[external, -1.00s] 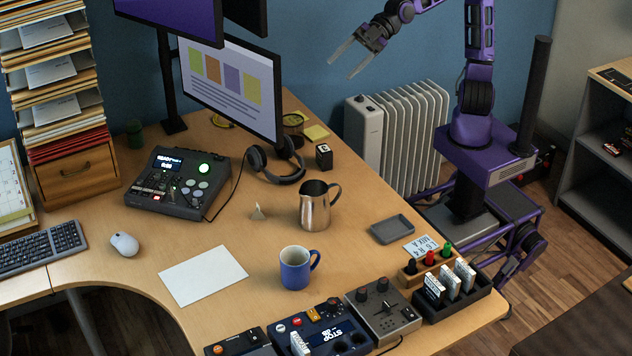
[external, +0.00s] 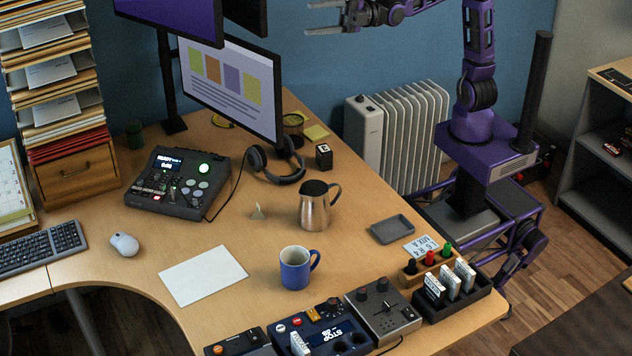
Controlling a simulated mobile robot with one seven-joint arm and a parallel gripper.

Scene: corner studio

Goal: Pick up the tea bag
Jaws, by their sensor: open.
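A small pale triangular object (external: 258,211), which looks like the tea bag, stands on the desk left of the steel pitcher (external: 315,206). A blue mug (external: 296,268) stands in front of them. My gripper (external: 312,18) is open and empty, high above the back of the desk near the upper edge of the picture. Its fingers point left, well above and apart from the small pale object.
Black headphones (external: 278,164) and a monitor (external: 232,88) stand behind the pale object. A control box (external: 178,182) with a cable is to its left. White paper (external: 203,275) lies in front. A grey tray (external: 392,229) is right of the pitcher.

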